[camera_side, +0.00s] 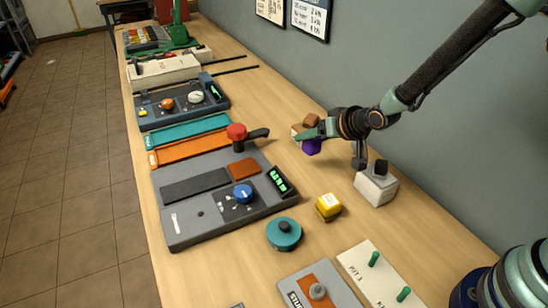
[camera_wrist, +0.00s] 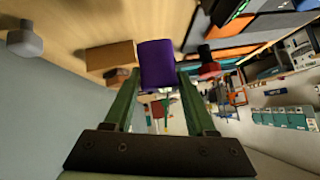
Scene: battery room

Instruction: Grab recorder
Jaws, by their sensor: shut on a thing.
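My gripper (camera_side: 318,131) is above the right part of the bench, near the wall. It is shut on a small purple block (camera_side: 312,147), which hangs below and in front of the jaws. In the wrist view the purple block (camera_wrist: 159,64) sits between the tips of the two green fingers. I cannot tell from its plain faces whether this block is the recorder, and no label reading recorder shows. A brown block (camera_side: 311,120) is just behind the gripper, partly hidden; it also shows beside the purple block in the wrist view (camera_wrist: 110,56).
A grey panel (camera_side: 180,225) with a red knob (camera_side: 237,132) lies left of my gripper. A yellow cube (camera_side: 328,206), a teal round piece (camera_side: 284,236) and a white block with a black knob (camera_side: 377,186) stand nearer the camera. The wall (camera_side: 440,130) is close on the right.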

